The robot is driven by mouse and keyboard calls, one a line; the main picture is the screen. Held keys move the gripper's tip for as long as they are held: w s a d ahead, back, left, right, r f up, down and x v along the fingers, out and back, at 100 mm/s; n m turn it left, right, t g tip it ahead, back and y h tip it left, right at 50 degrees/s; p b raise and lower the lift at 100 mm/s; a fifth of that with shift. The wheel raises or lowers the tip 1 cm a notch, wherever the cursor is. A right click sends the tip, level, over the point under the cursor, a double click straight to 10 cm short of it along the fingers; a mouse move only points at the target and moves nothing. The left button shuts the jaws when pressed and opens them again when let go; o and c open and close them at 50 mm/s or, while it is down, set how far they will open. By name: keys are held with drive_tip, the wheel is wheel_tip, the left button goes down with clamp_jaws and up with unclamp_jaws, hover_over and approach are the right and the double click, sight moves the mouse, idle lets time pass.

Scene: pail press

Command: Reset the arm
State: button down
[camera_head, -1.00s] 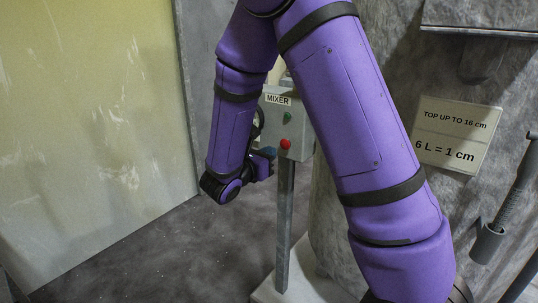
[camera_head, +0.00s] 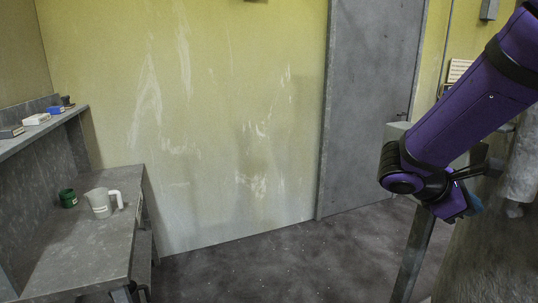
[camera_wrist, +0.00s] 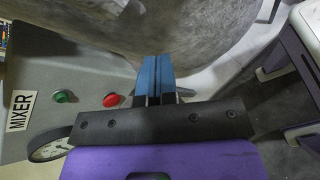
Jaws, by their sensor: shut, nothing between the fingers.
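My purple arm reaches in from the upper right in the head view. My gripper (camera_head: 474,208) is at its end, in front of the mixer post. In the wrist view my gripper (camera_wrist: 153,62) shows two blue fingers side by side, shut with nothing between them. The grey mixer control box (camera_wrist: 70,85) lies just behind and left of the fingers in the wrist view. It carries a green button (camera_wrist: 62,97), a red button (camera_wrist: 111,100) and a "MIXER" label (camera_wrist: 20,111). In the head view the box is mostly hidden by my arm.
A grey bench (camera_head: 85,245) at left holds a white jug (camera_head: 101,203) and a green cup (camera_head: 68,198). A shelf (camera_head: 60,121) above it bears small boxes. A grey door (camera_head: 370,100) stands behind. The large grey vessel (camera_wrist: 200,32) is close beyond my fingers. The middle floor is clear.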

drive_tip(key=s+a+r+m+t+y, duration=0.2)
drive_tip(key=s+a+r+m+y, duration=0.2)
drive_tip(key=s+m+y, duration=0.2)
drive_tip(key=s+a+r+m+t+y, duration=0.3)
drive_tip(key=s+a+m+y, duration=0.2)
drive_tip(key=s, duration=0.3)
drive_tip(key=shift+s+a+r+m+t+y, duration=0.2)
drive_tip(key=shift+s+r+m+t+y, duration=0.15)
drive_tip(key=shift+m+y, duration=0.4)
idle(0.8)
